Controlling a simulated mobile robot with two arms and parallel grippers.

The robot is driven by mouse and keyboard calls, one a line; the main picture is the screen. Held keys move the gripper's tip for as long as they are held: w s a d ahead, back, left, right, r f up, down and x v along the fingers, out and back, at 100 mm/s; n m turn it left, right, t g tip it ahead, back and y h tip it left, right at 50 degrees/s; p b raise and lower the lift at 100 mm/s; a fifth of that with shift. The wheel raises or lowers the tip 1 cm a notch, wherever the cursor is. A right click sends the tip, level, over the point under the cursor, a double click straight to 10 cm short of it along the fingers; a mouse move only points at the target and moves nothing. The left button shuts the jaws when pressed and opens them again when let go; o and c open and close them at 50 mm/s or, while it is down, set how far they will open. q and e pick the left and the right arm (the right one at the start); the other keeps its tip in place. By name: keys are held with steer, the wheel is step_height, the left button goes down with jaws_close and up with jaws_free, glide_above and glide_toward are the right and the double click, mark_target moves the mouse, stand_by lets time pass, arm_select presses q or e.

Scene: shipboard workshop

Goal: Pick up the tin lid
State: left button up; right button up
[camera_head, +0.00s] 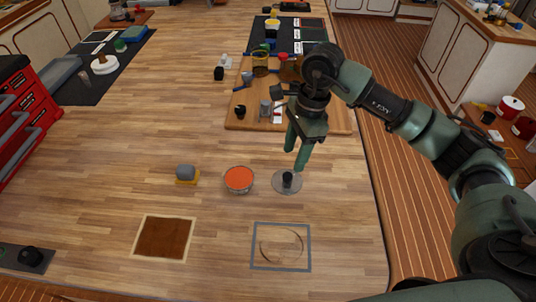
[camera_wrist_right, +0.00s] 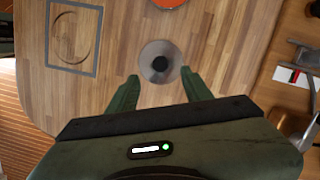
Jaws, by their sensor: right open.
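The tin lid (camera_head: 279,186) is a round grey metal disc with a black knob, lying flat on the wooden bench. It also shows in the right wrist view (camera_wrist_right: 149,71), just beyond the fingertips. My right gripper (camera_head: 297,160) is above and slightly behind the lid, pointing down. In the right wrist view its two green fingers (camera_wrist_right: 163,84) are apart, with the black knob roughly between and ahead of their tips. Nothing is between the fingers. An open round tin with orange contents (camera_head: 239,179) stands just left of the lid. My left gripper is not in view.
A grey block on a yellow base (camera_head: 187,173) sits left of the tin. A grey square frame with a ring mark (camera_head: 281,261) and a brown square (camera_head: 163,237) lie in front. A wooden board (camera_head: 245,120) with small items is behind. The bench's right edge is close.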

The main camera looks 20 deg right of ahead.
mark_target(288, 175)
step_height(288, 175, down, 2)
steer(key=shift+w+a+f+p, duration=0.1)
steer(key=shift+p, duration=0.55)
steer(key=f+p, duration=0.1)
steer(key=f, duration=0.1)
steer(key=a+f+p, duration=0.1)
steer(key=f, duration=0.1)
steer(key=shift+f+p, duration=0.1)
steer(key=shift+p, duration=0.3)
steer(key=shift+f, duration=0.4)
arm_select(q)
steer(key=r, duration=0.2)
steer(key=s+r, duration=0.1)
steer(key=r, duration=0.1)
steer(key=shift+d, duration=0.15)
arm_select(e)
jaws_close()
